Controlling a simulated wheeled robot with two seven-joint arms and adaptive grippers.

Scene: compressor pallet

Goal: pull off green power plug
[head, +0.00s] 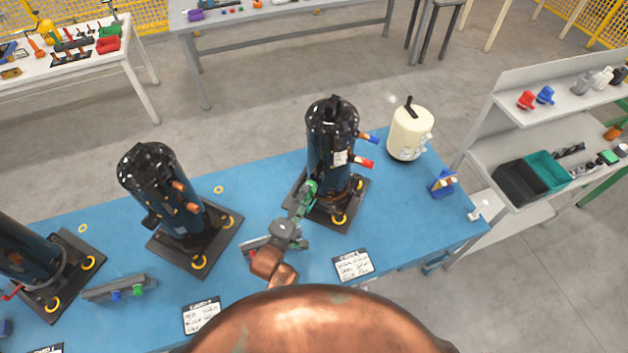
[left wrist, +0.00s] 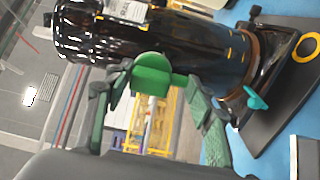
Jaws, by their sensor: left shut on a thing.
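The green power plug (left wrist: 152,75) is between the fingers of my left gripper (left wrist: 155,95) in the left wrist view, right in front of the black compressor (left wrist: 150,32). In the head view my left gripper (head: 304,198) reaches the lower left side of the upright black compressor (head: 331,140), and the green plug (head: 311,187) shows at its fingertips. The gripper is shut on the plug. Whether the plug is still seated on the compressor cannot be told. My right gripper is not in view.
The compressor stands on a dark base plate (head: 352,212) with yellow rings on the blue table (head: 408,205). Its blue-capped and red-capped pipes (head: 366,163) point right. A second black compressor (head: 165,190) stands left, and a cream tank (head: 410,134) right. A teal tap-like part (left wrist: 256,98) sits near the compressor's foot.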

